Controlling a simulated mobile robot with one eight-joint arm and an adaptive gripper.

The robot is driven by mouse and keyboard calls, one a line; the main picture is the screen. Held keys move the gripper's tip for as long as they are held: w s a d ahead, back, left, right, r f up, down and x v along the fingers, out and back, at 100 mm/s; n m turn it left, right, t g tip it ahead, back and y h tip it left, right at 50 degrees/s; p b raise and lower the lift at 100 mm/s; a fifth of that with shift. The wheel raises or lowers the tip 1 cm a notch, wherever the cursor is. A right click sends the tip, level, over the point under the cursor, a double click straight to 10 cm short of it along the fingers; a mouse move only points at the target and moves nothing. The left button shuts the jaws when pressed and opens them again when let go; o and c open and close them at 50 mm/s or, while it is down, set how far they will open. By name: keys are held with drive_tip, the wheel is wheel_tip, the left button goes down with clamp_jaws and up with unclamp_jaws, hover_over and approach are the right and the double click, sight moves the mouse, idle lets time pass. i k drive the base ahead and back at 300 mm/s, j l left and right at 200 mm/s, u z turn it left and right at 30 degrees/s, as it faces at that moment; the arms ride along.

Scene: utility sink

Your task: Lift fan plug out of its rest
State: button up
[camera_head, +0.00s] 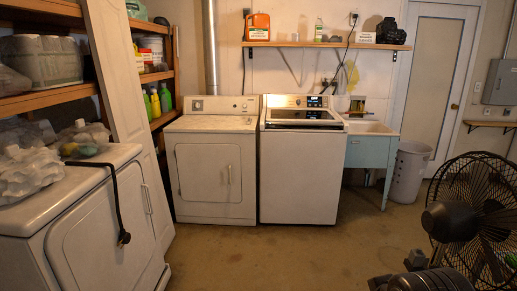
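A black cord (116,200) hangs over the front edge of the white machine at the left, and a dark plug-like end (124,238) hangs in front of its door. I cannot tell whether this is the fan plug or where the cord leads. A black fan (477,215) with a wire cage stands at the right, partly cut off by the picture edge. A dark, bulky shape (425,281) at the bottom right is unclear. Another dark cord (347,52) runs down from a wall outlet (353,18) behind the washer. My gripper is not clearly in view.
A dryer (213,170) and washer (300,172) stand at the back wall beside a blue-fronted sink (368,152) and a pale bin (409,171). A wall shelf (325,45) is above. Wooden shelves (50,97) fill the left. The middle floor (270,258) is clear.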

sight(416, 257)
drive_tip(key=i+j+z, duration=0.2)
drive_tip(key=z, duration=0.2)
drive_tip(key=i+j+z, duration=0.35)
